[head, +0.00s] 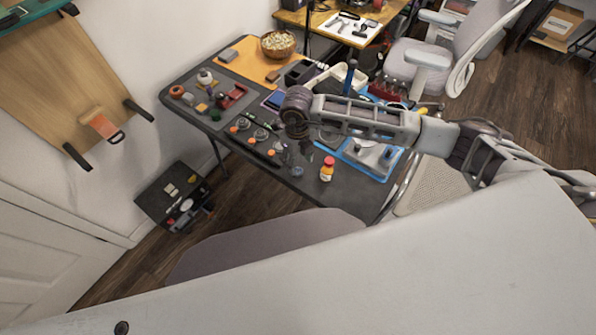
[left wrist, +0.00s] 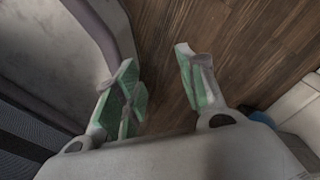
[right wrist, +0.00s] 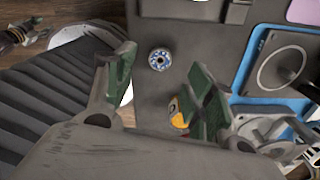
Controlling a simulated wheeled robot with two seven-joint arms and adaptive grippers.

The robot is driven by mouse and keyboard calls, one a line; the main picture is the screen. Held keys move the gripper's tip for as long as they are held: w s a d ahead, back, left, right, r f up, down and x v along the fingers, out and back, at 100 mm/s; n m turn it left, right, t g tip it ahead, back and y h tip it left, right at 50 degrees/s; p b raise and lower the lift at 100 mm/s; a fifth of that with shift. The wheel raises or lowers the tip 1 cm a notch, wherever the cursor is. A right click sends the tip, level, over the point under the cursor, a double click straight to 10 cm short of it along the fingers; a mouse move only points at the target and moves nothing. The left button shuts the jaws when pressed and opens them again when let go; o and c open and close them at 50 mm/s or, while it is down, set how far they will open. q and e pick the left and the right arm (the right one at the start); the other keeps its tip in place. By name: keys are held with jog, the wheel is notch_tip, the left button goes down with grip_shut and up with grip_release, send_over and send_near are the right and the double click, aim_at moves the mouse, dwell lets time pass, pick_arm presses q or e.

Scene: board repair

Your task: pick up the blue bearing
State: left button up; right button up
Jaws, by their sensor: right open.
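The blue bearing (right wrist: 160,59) is a small ring with a blue and white face, lying flat on the dark table (right wrist: 160,95). In the head view the bearing (head: 297,172) shows small near the table's front edge. My right gripper (right wrist: 160,76) is open and empty above the table, with the bearing showing between its fingers and apart from them. In the head view my right gripper (head: 300,150) hangs down just behind the bearing. My left gripper (left wrist: 160,66) is open and empty over the wooden floor, out of the head view.
An orange bottle with a red cap (head: 327,170) stands right of the bearing, close to a right finger. A blue tray (head: 366,163) with metal parts lies farther right. Several round parts (head: 262,134) stand to the left. A chair (head: 262,240) stands before the table.

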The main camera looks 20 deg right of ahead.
aim_at(298, 171)
jog(key=shift+f, duration=0.65)
notch_tip(298, 171, down, 4)
jog(key=shift+d+r+p, duration=0.1)
jog(key=shift+r+p, duration=0.15)
jog(key=shift+p, duration=0.05)
jog(key=shift+f, duration=0.35)
pick_arm(q)
jog(key=shift+s+d+r, duration=0.2)
jog(key=shift+d+r, duration=0.05)
jog(key=shift+d, duration=0.5)
jog(key=shift+a, duration=0.1)
